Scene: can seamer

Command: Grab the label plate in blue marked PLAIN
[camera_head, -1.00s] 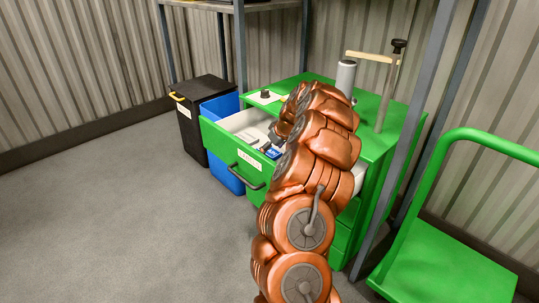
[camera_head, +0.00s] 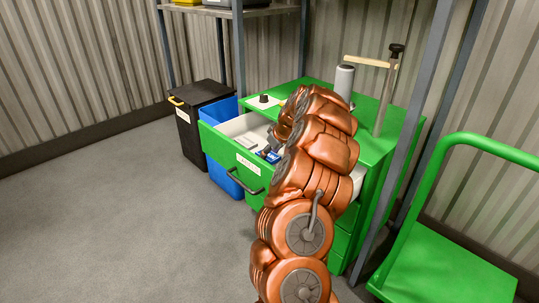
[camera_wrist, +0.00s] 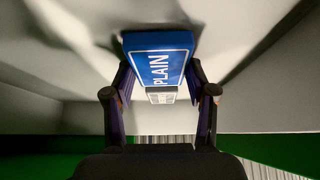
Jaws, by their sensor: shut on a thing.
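The blue label plate marked PLAIN (camera_wrist: 160,62) is between the two fingers of my gripper (camera_wrist: 159,76) in the wrist view, with white lettering and a white border line. My gripper is shut on its sides. In the head view the blue plate (camera_head: 267,155) shows inside the open top drawer (camera_head: 232,157) of the green cabinet, partly hidden by my arm. A small pale piece with print (camera_wrist: 161,95) sits just below the blue face; I cannot tell whether it belongs to the plate.
A pale flat item (camera_head: 246,141) lies in the drawer. A black bin (camera_head: 197,120) and a blue bin (camera_head: 222,172) stand left of the cabinet. A green trolley (camera_head: 445,262) is at the right, past a grey post (camera_head: 398,175). Floor at the left is clear.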

